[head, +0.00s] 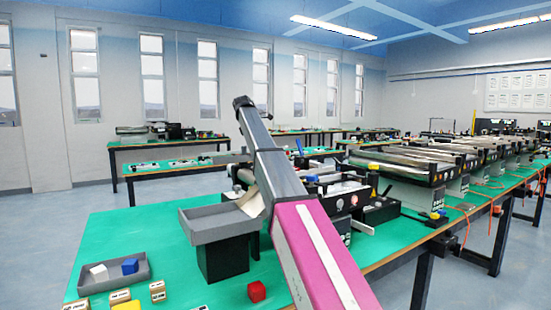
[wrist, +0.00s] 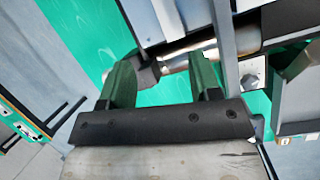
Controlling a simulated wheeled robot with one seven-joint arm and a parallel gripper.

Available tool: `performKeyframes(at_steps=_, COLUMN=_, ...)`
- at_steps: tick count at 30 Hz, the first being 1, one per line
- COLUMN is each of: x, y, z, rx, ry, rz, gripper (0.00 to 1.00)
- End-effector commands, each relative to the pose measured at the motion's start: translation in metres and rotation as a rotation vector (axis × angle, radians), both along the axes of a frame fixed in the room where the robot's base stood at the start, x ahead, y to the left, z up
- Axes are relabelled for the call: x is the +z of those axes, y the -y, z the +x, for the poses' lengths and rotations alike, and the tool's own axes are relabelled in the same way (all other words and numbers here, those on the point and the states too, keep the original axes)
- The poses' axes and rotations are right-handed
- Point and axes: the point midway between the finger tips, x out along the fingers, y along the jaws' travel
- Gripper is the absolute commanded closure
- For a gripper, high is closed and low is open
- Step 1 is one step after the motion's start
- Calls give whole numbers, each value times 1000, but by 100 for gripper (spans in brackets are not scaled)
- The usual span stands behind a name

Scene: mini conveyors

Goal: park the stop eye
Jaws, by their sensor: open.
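My gripper (wrist: 162,72) shows in the wrist view with its two green fingers apart and nothing clearly held between them. A small dark block (wrist: 146,70) sits by the left finger, at the end of a shiny metal roller (wrist: 190,55). I cannot tell whether this block is the stop eye, or whether the finger touches it. In the head view the mini conveyor (head: 345,194) stands on the green table, partly hidden behind my grey and pink arm. My gripper is not visible there, and I cannot pick out the stop eye.
A grey chute tray (head: 192,232) stands on a black post left of my arm. A low grey bin (head: 86,288) holds a white and a blue cube. The table's left part (head: 130,228) is clear.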

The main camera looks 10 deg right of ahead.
Motion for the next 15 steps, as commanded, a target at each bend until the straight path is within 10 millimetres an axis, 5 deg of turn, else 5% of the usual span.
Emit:
performKeyframes(at_steps=6, x=19, y=53, z=16, rx=182, ry=-79, rz=-67, gripper=43)
performKeyframes(at_steps=15, x=5, y=68, z=19, rx=224, ry=-99, rz=-81, gripper=43)
